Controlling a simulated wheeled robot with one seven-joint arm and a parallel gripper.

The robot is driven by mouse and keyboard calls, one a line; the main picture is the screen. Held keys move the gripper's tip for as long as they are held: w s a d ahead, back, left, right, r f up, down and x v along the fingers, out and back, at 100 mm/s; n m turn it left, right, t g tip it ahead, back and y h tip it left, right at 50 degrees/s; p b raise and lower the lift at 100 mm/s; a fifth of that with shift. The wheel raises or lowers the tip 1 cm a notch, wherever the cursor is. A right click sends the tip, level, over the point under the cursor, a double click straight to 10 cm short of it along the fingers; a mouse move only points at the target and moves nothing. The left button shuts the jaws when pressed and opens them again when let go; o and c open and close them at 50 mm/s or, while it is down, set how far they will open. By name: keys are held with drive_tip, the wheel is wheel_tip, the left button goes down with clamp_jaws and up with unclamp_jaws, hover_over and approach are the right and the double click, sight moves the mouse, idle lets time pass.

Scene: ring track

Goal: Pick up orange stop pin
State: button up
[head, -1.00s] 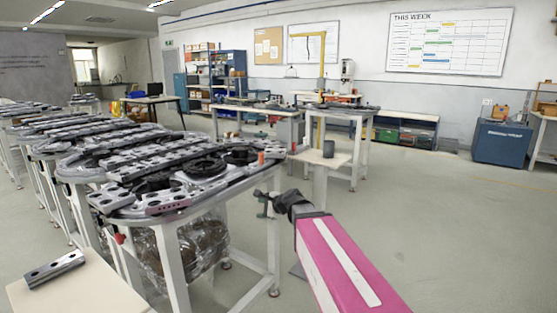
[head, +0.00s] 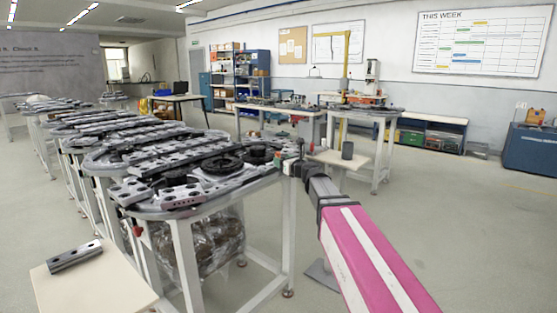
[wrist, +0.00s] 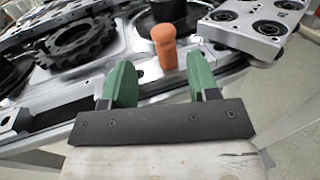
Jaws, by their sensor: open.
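The orange stop pin (wrist: 165,46) stands upright near the edge of the ring track (wrist: 100,20) in the wrist view. It is just beyond my fingertips and slightly right of the middle of the gap between them. My gripper (wrist: 160,72) has two green fingers spread apart, with nothing between them.
A grey carriage block (wrist: 262,22) sits right of the pin, and a black toothed wheel (wrist: 82,46) lies to the left. A small side table with a dark cup (head: 347,150) stands behind my arm. Floor at right is clear.

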drive_tip(key=x, duration=0.5)
drive_tip(key=shift+w+d+f, duration=0.1)
drive_tip(key=shift+w+d, duration=0.05)
drive_tip(key=shift+w, duration=0.2)
drive_tip(key=c, duration=1)
